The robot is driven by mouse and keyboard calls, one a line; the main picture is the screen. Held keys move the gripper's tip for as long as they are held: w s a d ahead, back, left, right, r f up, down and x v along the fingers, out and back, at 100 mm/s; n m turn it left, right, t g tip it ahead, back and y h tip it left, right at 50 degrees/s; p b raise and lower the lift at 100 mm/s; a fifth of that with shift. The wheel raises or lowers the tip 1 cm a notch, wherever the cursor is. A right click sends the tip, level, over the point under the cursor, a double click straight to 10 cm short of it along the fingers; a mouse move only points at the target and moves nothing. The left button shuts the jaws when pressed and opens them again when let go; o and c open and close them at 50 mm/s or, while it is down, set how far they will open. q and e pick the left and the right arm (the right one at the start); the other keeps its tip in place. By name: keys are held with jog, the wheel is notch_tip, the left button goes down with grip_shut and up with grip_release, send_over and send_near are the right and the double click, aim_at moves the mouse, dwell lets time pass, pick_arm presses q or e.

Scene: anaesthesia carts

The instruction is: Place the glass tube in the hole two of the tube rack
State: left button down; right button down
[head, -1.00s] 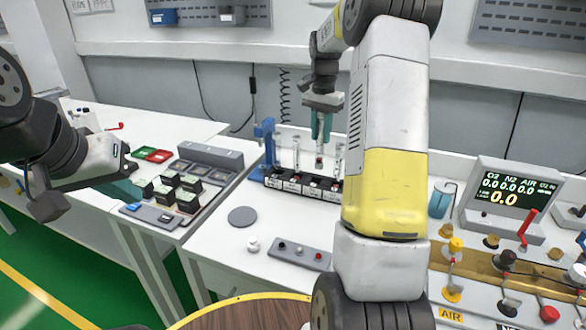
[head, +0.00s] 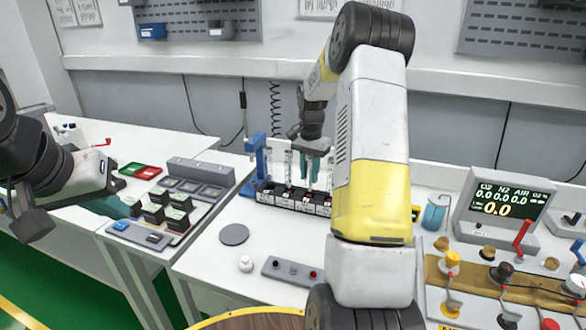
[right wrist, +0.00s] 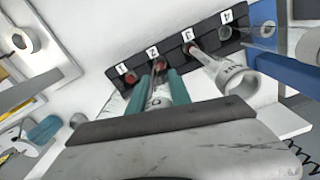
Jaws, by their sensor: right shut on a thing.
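The tube rack (head: 296,198) is a dark block with white labels on the white table. The right wrist view shows its labels 1 to 4 (right wrist: 205,42). My right gripper (head: 310,180), with teal fingers, is above the rack, shut on a glass tube (right wrist: 158,92). The tube's red lower end is at the hole marked 2; I cannot tell how deep it sits. Another glass tube (right wrist: 215,70) stands at hole 3, close beside the fingers, and red shows at hole 1. Hole 4 looks empty. My left gripper (head: 128,208) is far left; its fingertips are unclear.
A blue stand (head: 256,160) rises at the rack's left end. Black blocks (head: 165,212) sit on a grey tray near my left gripper. A grey disc (head: 234,235), white knob (head: 246,264) and button box (head: 290,270) lie in front. A gas panel (head: 505,205) stands right.

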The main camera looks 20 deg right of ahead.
jog(key=c, duration=1.2)
grip_release()
jog(key=shift+f, duration=0.1)
notch_tip(320, 180, up, 12)
jog(key=s+a+r+n+t, duration=0.2)
jog(key=s+a+r+n, duration=0.1)
jog(key=s+a+r, duration=0.3)
jog(key=s+a+n+t, duration=0.1)
jog(key=s+a+n, duration=0.1)
jog(key=s, duration=0.5)
jog(key=s+a+n+t+y, duration=0.1)
jog(key=s+a+n, duration=0.2)
jog(key=s, duration=0.5)
jog(key=s+a+r+n+t+y, duration=0.1)
jog(key=s+a+n+t, duration=0.1)
jog(key=s+a, duration=0.3)
jog(key=shift+s+n, duration=0.3)
jog(key=shift+s, duration=1.45)
